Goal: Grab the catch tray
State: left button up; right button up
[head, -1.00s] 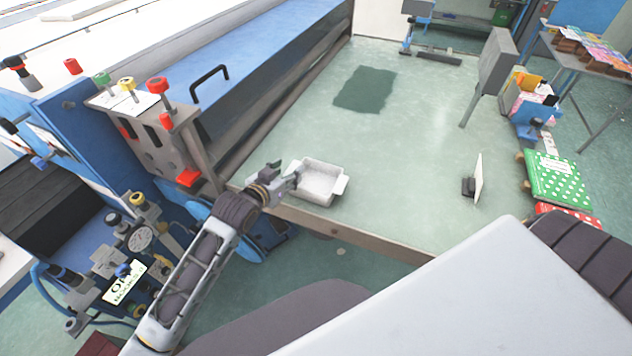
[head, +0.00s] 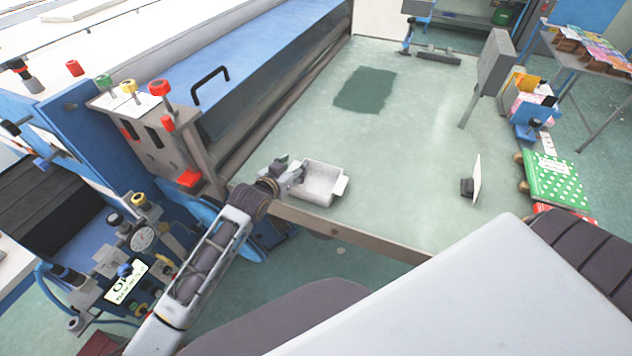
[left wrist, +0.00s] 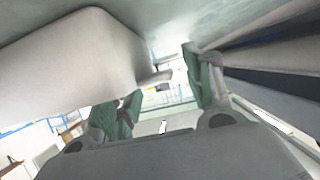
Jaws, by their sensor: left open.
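The catch tray (head: 319,186) is a small white open box with a tab on each end, near the front edge of the pale green surface in the head view. My left gripper (head: 287,172) is at its left end, close to the left tab. In the left wrist view the tray (left wrist: 70,65) fills the upper left, and the open fingers of the left gripper (left wrist: 165,90) show with a tab reaching in between them. I cannot tell whether the fingers touch the tab. My right gripper is not in view.
A blue machine (head: 265,60) with knobs and a black handle stands left of the tray. The green surface (head: 400,150) is mostly bare behind and right of the tray. A small upright white plate (head: 476,178) stands at right.

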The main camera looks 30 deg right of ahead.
pick_arm(q)
jog(key=shift+w+d+f, duration=0.1)
dwell(0.5)
grip_shut()
